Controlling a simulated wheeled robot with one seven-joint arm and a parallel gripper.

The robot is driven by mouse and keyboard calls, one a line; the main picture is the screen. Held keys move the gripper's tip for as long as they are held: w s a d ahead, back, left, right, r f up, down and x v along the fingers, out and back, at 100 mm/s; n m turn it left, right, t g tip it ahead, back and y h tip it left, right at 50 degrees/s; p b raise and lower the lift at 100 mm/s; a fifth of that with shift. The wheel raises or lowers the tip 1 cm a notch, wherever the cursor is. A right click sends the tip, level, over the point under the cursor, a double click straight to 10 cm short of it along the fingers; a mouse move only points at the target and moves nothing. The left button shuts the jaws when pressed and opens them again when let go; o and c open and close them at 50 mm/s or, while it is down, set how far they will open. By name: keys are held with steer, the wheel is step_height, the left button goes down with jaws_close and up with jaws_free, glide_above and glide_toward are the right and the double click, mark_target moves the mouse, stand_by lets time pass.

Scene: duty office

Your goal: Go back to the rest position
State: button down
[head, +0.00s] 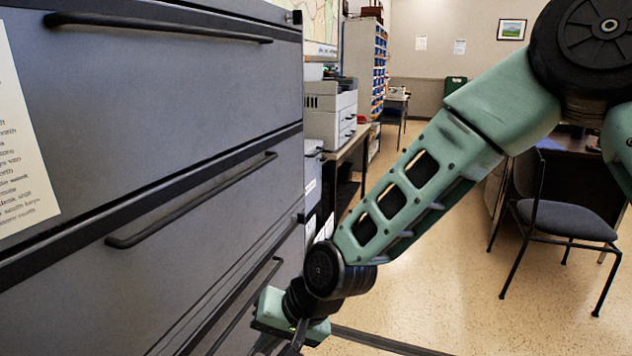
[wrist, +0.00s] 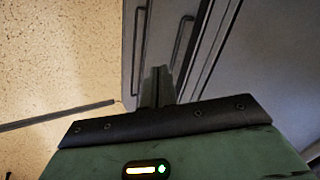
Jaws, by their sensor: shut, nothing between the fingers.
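My gripper (head: 298,338) is low in the head view, beside the front of the grey drawer cabinet (head: 110,130). My arm reaches down to it from the upper right. The wrist view shows the two fingers (wrist: 159,80) closed together with nothing between them. They point toward the cabinet front, whose dark bar handles (wrist: 181,42) show behind and beside them. I cannot tell how far apart the fingertips and the cabinet are. The gripper's lower part is cut off in the head view.
A chair (head: 566,220) stands by a desk (head: 575,168) on the right. A printer (head: 330,112) on a table and a shelf unit (head: 362,65) stand beyond the cabinet. Open speckled floor (head: 440,280) lies right of the cabinet, with a dark strip (head: 385,342) across it.

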steer(key=s+d+r+n+g+h, duration=0.1)
steer(key=s+d+r+n+h, duration=0.3)
steer(key=s+d, duration=0.6)
steer(key=s+d+r+n+h, duration=0.25)
steer(key=s+d+r, duration=0.4)
steer(key=d, duration=0.65)
step_height(320, 180, up, 16)
steer(key=p, duration=1.6)
steer(key=shift+s+a+f, duration=0.15)
steer(key=shift+s, duration=0.25)
steer(key=shift+y, duration=0.25)
